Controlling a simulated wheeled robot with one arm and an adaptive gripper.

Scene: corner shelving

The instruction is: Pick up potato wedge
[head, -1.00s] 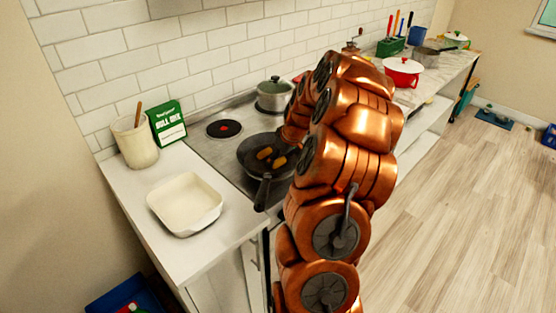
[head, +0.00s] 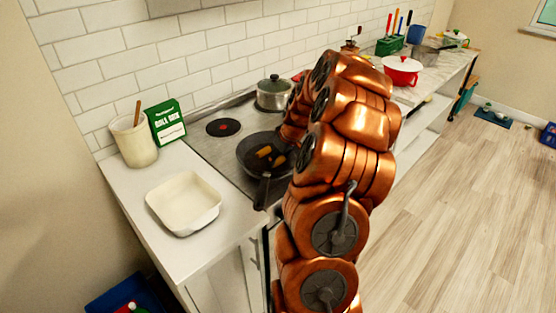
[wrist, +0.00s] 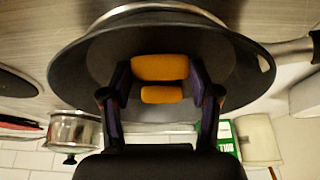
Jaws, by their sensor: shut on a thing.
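A dark frying pan (head: 249,163) sits on the stove with two orange-brown potato wedges in it, one at the left (head: 265,152) and one at the right (head: 279,160). In the wrist view, my gripper (wrist: 160,72) reaches into the pan (wrist: 80,72). Its two fingers are shut on the ends of the larger-looking potato wedge (wrist: 160,67). The smaller-looking wedge (wrist: 161,95) lies beside it between the fingers. I cannot tell whether the held wedge is clear of the pan floor. My arm hides much of the gripper in the head view.
A lidded pot (head: 274,93) stands behind the pan. A white baking dish (head: 186,222), a utensil crock (head: 133,142) and a green box (head: 166,122) stand on the left counter. A red pot (head: 402,72) is farther right. The pan's handle (head: 262,192) points toward the front.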

